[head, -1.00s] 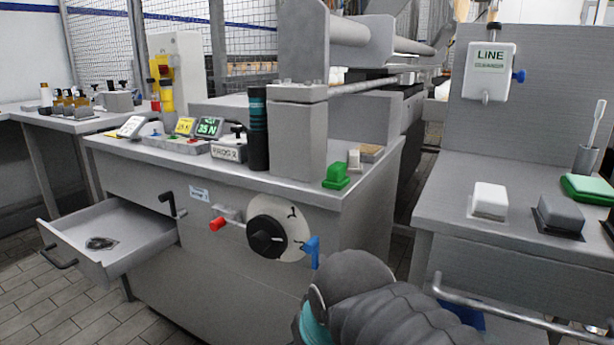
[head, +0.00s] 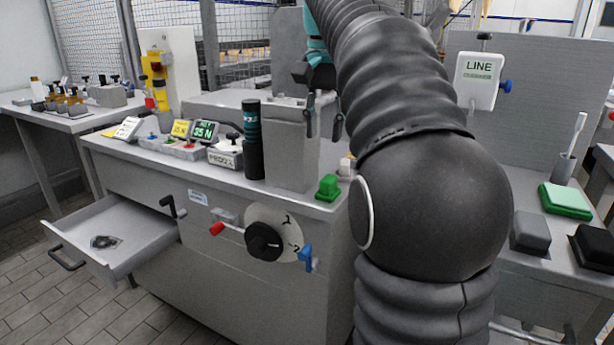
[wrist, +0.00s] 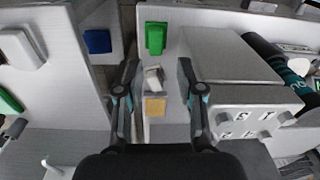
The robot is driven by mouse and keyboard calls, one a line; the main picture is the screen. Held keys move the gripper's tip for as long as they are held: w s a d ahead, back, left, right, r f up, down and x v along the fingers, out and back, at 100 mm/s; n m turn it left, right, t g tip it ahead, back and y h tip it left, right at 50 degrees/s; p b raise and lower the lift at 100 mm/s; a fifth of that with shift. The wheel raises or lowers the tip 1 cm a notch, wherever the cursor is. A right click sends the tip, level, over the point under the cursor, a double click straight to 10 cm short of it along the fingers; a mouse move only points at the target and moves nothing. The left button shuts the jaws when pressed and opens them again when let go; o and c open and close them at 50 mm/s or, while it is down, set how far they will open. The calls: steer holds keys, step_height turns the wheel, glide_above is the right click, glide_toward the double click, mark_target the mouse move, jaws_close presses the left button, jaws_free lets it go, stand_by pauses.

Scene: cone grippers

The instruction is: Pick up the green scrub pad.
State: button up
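Two green things are in view, and I cannot tell for certain which is the scrub pad. A small stepped green block (head: 328,188) stands at the front right corner of the steel machine top; it also shows in the wrist view (wrist: 156,38). A wider, flat green pad (head: 566,200) lies on the right-hand bench, partly seen at the left edge of the wrist view (wrist: 8,100). My gripper (head: 324,120) points down above the machine top, higher than the green block and apart from it. In the wrist view its fingers (wrist: 158,66) are spread, with nothing held.
A small white piece (head: 345,166) and a tan block (wrist: 154,106) sit near the green block. A grey steel post (head: 291,150) and dark cylinder (head: 252,140) stand left of it. Grey (head: 530,231) and black (head: 593,247) pads lie on the right bench. A drawer (head: 140,238) stands open.

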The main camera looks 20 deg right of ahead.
mark_target(328, 178)
steer(key=shift+m+g, duration=0.3)
steer(key=shift+m, duration=0.2)
steer(key=f, duration=0.4)
steer(key=d+f+b, duration=0.1)
steer(key=f, duration=0.3)
steer(key=w+f, duration=0.1)
steer(key=f, duration=0.3)
steer(key=shift+w+d, duration=0.1)
steer(key=shift+d, duration=0.3)
jaws_close()
